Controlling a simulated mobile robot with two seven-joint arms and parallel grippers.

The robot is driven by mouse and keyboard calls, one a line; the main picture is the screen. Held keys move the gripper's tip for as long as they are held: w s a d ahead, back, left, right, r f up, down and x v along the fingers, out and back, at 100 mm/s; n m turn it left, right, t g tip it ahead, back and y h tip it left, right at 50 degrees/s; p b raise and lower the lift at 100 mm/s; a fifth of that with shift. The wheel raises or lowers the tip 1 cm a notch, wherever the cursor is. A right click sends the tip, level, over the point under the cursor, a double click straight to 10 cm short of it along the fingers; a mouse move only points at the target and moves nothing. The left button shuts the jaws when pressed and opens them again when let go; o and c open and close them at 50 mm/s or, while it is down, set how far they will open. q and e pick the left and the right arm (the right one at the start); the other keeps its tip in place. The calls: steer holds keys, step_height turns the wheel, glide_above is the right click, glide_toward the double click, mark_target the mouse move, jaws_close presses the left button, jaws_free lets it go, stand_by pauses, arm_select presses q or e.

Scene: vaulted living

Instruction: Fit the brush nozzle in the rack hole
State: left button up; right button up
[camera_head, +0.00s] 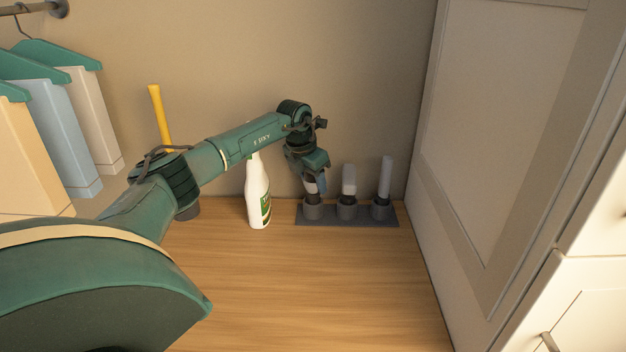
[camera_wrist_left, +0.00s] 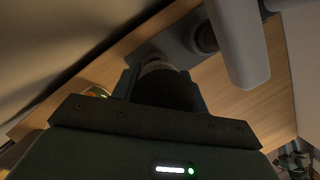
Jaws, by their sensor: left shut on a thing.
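The dark grey rack (camera_head: 350,219) lies on the wooden surface against the back wall, with three round holders in a row. Pale nozzles stand upright in the middle holder (camera_head: 348,180) and right holder (camera_head: 385,178). My left gripper (camera_head: 314,186) is directly above the left holder (camera_head: 313,211), pointing down. It is shut on the brush nozzle, which shows dark between the fingers in the left wrist view (camera_wrist_left: 163,90). The nozzle's lower end is at the left holder's mouth; I cannot tell how deep it sits. The rack also shows in the wrist view (camera_wrist_left: 180,45). My right gripper is not in view.
A white spray bottle (camera_head: 258,195) stands just left of the rack, under my left forearm. A yellow handle (camera_head: 159,115) rises behind my arm. Clothes hang at the left. A white cabinet panel (camera_head: 505,120) closes the right side. The front wooden surface is clear.

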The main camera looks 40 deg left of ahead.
arm_select(q)
steer(key=shift+f, duration=0.5)
stand_by(0.3)
steer(key=o, duration=1.1)
steer(key=shift+o, duration=0.2)
steer(key=b+v, duration=0.1)
steer(key=v, duration=1.2)
steer(key=shift+b, duration=0.3)
steer(key=shift+r, duration=0.1)
